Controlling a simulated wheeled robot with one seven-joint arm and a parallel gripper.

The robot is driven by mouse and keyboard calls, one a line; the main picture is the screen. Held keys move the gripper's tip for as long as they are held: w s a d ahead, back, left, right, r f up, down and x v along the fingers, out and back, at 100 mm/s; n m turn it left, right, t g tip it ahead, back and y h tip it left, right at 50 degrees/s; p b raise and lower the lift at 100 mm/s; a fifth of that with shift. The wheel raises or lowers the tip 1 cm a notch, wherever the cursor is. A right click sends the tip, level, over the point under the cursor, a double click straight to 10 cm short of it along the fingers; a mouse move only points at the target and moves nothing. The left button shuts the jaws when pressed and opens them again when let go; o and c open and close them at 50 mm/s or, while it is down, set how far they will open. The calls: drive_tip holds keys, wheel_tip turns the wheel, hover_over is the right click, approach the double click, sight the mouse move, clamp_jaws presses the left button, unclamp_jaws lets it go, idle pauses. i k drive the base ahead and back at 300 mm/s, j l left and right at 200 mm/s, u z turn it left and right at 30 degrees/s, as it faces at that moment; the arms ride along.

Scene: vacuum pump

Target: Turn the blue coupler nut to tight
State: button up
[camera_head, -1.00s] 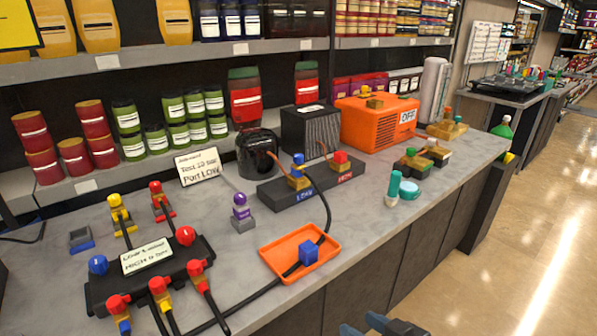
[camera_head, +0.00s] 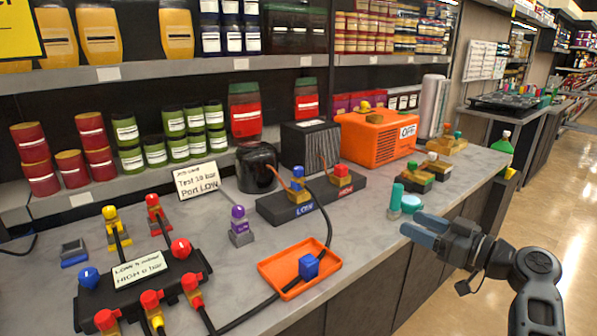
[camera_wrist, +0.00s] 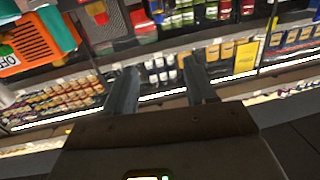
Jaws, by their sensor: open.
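A blue block-shaped nut (camera_head: 309,267) sits on a black hose in the orange tray (camera_head: 277,256) near the bench's front edge. Another blue cap (camera_head: 298,172) tops the fitting by the LOW label on the dark port block (camera_head: 277,210). I cannot tell which of the two is the coupler nut. My gripper (camera_head: 420,230) is at the right, by the bench's front edge, to the right of the tray and apart from both blue parts. It is open and empty; its two fingers show apart in the wrist view (camera_wrist: 160,75), where neither blue part shows.
A black manifold (camera_head: 185,268) with red, yellow and blue knobs stands at the left. A purple-topped fitting (camera_head: 239,222), a teal cylinder (camera_head: 396,196) and an orange machine marked OFF (camera_head: 372,139) stand on the bench. Stocked shelves line the back. The bench front is partly clear.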

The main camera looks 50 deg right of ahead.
sight(297, 170)
drive_tip(key=i+l, duration=0.1)
drive_tip(key=i, duration=0.9)
